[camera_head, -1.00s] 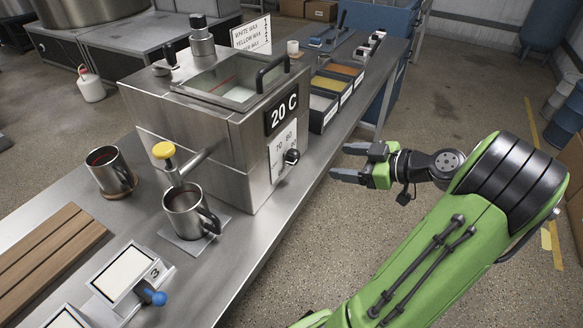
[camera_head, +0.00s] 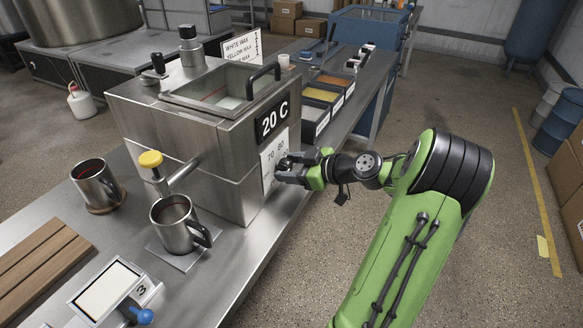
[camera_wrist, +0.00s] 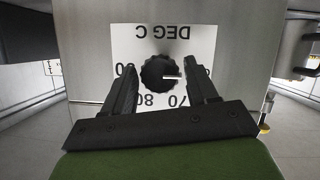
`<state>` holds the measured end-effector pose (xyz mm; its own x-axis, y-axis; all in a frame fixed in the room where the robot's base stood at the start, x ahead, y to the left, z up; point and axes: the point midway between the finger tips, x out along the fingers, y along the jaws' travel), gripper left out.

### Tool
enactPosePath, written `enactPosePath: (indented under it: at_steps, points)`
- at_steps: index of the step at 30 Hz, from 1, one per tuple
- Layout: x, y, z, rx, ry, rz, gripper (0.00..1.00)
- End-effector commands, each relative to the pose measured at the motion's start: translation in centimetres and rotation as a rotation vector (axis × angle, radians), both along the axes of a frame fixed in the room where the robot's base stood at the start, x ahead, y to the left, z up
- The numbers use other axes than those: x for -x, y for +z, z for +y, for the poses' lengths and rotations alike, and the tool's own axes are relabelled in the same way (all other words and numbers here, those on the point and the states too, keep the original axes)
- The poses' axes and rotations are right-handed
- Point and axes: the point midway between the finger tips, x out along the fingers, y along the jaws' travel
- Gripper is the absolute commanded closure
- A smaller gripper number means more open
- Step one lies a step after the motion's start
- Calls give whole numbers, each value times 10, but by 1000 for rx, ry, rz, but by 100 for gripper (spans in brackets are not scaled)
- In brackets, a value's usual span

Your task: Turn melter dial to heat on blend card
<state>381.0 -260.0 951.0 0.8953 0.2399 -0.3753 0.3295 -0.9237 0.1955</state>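The melter (camera_head: 190,135) is a steel box whose front display (camera_head: 273,119) reads 20 C. Its black knurled dial (camera_wrist: 161,73) sits on a white DEG C plate (camera_wrist: 163,42), upside down in the wrist view. The dial's white mark points right there; 70 and 80 are readable below it. My gripper (camera_wrist: 163,72) is open, one finger on each side of the dial, with small gaps apparent. In the head view my gripper (camera_head: 287,168) largely hides the dial. The blend card (camera_head: 241,47) stands behind the melter, listing white and yellow wax; its lowest line is partly hidden.
A steel mug (camera_head: 174,226) stands under the yellow-knobbed tap (camera_head: 151,159), and another mug (camera_head: 94,184) stands left. Wax bins (camera_head: 322,94) line the bench behind the dial. A black lid handle (camera_head: 263,77) tops the melter. Floor right of the bench is open.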

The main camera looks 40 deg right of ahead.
Motion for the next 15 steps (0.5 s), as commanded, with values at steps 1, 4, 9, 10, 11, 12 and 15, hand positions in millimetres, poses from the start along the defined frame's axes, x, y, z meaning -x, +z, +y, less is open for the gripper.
enactPosePath:
  at_steps: [1, 4, 9, 10, 11, 12, 15]
  points:
    - [0, 0, 0, 0, 0, 0, 51]
    - [0, 0, 0, 0, 0, 0, 66]
    - [0, 0, 0, 0, 0, 0, 87]
    - [0, 0, 0, -1, 0, 0, 87]
    - [0, 0, 0, -2, 0, 1, 87]
    - [0, 0, 0, -4, 0, 2, 87]
    - [0, 1, 0, -19, 0, 7, 87]
